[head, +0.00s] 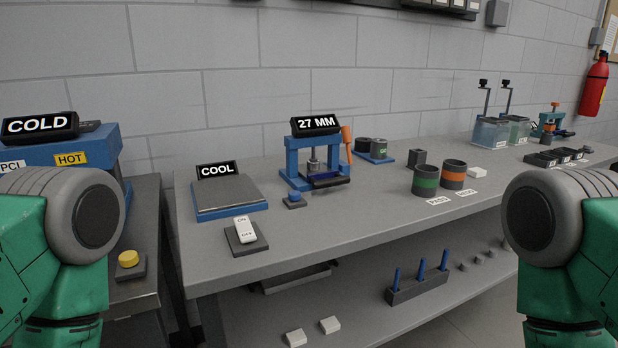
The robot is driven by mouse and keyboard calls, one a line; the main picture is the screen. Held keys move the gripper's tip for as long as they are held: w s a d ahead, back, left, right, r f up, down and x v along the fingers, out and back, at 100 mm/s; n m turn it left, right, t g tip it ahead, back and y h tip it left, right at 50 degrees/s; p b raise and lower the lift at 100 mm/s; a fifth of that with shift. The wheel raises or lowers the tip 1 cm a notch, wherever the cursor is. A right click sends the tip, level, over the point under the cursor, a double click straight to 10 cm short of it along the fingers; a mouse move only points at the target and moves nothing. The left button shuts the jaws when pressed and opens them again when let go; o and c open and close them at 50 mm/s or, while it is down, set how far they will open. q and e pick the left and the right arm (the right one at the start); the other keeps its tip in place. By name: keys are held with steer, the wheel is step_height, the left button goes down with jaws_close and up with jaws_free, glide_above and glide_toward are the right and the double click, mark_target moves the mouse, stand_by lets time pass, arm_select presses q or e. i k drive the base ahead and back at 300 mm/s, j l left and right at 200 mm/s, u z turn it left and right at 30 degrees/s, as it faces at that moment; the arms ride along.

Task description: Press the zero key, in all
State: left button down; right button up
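No key in the head view carries a readable zero mark. A small blue button (293,198) on a dark base sits on the bench at the front left of a blue press-like device (289,160). That device has a display (316,124) reading "27 MM". A yellow button (128,259) sits on a dark base in front of the machine at left. A white rocker switch (244,229) marked ON and OFF lies before the COOL plate. Neither gripper is in view; only the green and grey upper parts of my arms show at both sides.
The blue-edged plate (229,195) has a COOL sign (217,170). The left machine (72,154) shows COLD and HOT.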

mark_target(294, 195)
steer(key=i+l+u, duration=0.1)
steer(key=l, duration=0.2)
steer(key=i+l, duration=0.2)
steer(key=i+l+u, duration=0.15)
steer(key=l, duration=0.3)
steer(key=i+l, duration=0.15)
steer(key=l, duration=0.15)
steer(key=u, duration=0.05)
